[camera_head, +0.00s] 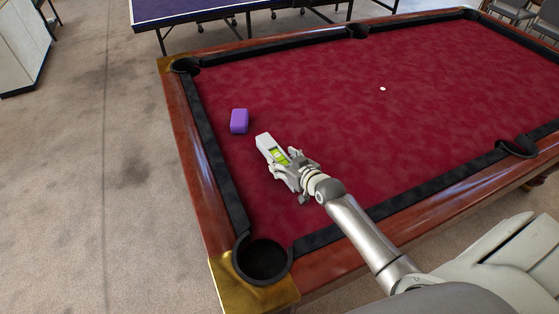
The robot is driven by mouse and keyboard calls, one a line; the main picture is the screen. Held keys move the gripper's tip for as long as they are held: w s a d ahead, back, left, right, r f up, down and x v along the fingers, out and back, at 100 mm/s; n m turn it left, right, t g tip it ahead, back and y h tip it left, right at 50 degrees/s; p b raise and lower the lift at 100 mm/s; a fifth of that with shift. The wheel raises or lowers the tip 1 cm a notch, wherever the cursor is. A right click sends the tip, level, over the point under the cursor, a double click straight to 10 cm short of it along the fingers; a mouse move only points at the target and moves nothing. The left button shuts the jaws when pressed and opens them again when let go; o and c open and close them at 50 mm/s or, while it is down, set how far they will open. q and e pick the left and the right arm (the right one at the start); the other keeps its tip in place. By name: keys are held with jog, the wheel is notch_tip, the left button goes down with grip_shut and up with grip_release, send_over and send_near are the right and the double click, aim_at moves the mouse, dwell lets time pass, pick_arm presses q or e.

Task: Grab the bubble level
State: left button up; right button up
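The bubble level (264,142) is a pale grey-white bar with a yellow-green vial, on or just above the red cloth of the pool table, at the near left part of it. My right gripper (284,160) is over the near end of the level, with its fingers on either side of the bar near the vial. I cannot tell whether the fingers press on it or whether it is lifted. The gripper hides the level's near end. My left gripper is not in view.
A purple block (239,121) lies on the cloth, left of and beyond the level. The pool table (205,190) has raised dark cushions and a near corner pocket (262,260). A small white ball (382,89) is farther right. The cloth's middle is clear.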

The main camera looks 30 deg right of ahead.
jog(key=c, duration=0.9)
jog(key=shift+r, duration=0.2)
